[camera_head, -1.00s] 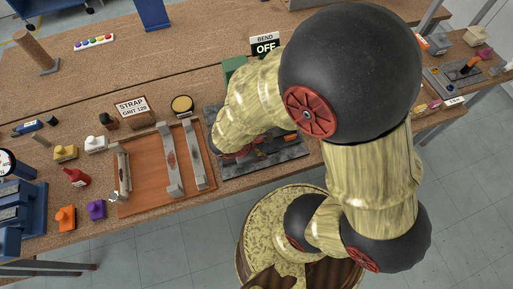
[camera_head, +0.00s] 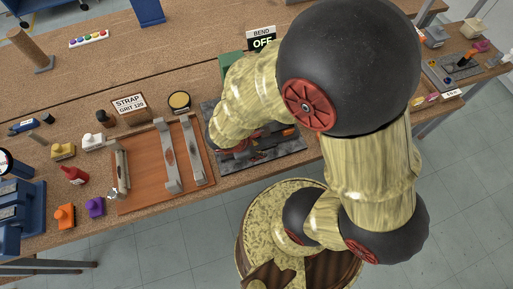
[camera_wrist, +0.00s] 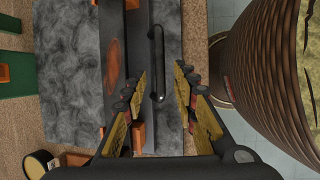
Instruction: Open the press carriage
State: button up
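The press has a dark mottled grey base (camera_head: 285,160) on the workbench in the head view, partly covered by my arm. In the wrist view the grey base (camera_wrist: 72,70) lies to the left, with a dark carriage rail (camera_wrist: 113,60) along it. A black bar handle (camera_wrist: 156,45) runs lengthwise near the middle of that view. My gripper (camera_wrist: 160,74) is open, with its fingers on either side of the handle's line; I cannot tell whether they touch it. In the head view my gripper is mostly hidden by the arm.
A BEND OFF sign (camera_head: 262,38) and a green block (camera_head: 231,65) stand behind the press. A wooden tray (camera_head: 145,185) with metal bars lies to the left, near a STRAP sign (camera_head: 129,104) and a round tin (camera_head: 179,100). The bench's front edge is close to the press.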

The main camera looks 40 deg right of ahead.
jog(key=v, duration=1.2)
jog(key=shift+f, duration=0.1)
notch_tip(320, 180, up, 16)
jog(key=m+t+y+b, duration=0.3)
jog(key=m+t+y, duration=0.2)
jog(key=m, duration=0.9)
jog(key=shift+s+a, duration=0.2)
jog(key=shift+s, duration=0.3)
